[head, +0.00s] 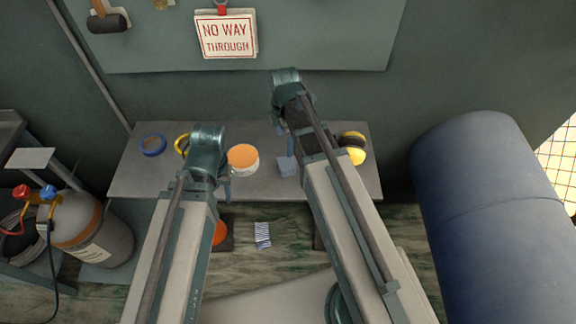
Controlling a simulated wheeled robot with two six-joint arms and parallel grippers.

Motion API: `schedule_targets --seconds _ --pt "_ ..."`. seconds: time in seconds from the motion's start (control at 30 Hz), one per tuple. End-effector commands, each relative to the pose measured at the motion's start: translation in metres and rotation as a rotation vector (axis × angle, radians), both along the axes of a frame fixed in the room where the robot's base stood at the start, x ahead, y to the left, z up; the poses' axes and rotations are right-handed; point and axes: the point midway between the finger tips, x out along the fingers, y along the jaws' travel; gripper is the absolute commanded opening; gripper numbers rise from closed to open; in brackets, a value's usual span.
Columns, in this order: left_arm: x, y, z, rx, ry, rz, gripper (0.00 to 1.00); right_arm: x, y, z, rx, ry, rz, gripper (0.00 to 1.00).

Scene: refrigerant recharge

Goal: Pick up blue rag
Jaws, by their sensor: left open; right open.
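A small pale-blue folded piece that looks like the blue rag (287,167) lies on the grey bench, right of the centre. My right gripper (290,147) is open just above and behind it in the picture; I cannot tell whether they touch. My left gripper (227,188) is open near the bench's front edge, left of the rag and below a white tub with an orange lid. My arm links hide parts of the bench and of both grippers.
The grey bench (140,178) also holds a blue tape roll (153,145), the tub (243,159) and yellow ear defenders (354,147). A striped cloth (262,235) lies lower down, in front. A gas cylinder (92,237) stands left; a big blue drum (490,215) stands right.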

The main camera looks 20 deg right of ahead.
Motion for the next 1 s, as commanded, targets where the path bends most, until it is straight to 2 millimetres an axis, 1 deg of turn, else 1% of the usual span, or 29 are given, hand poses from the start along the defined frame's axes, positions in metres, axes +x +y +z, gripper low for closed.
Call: schedule_targets --seconds 0.17,0.63,0.73,1.0 --pt "0.0 0.0 -0.016 0.0 0.0 0.0 0.5 0.0 0.0 -0.016 0.0 0.0 -0.001 1.0" --pt "0.0 0.0 -0.08 0.0 0.0 0.0 0.5 0.0 0.0 -0.08 0.0 0.0 -0.002 1.0" --pt "0.0 0.0 -0.086 0.0 0.0 0.0 0.5 0.0 0.0 -0.086 0.0 0.0 -0.002 1.0" --pt "0.0 0.0 -0.088 0.0 0.0 0.0 0.5 0.0 0.0 -0.088 0.0 0.0 -0.002 1.0"
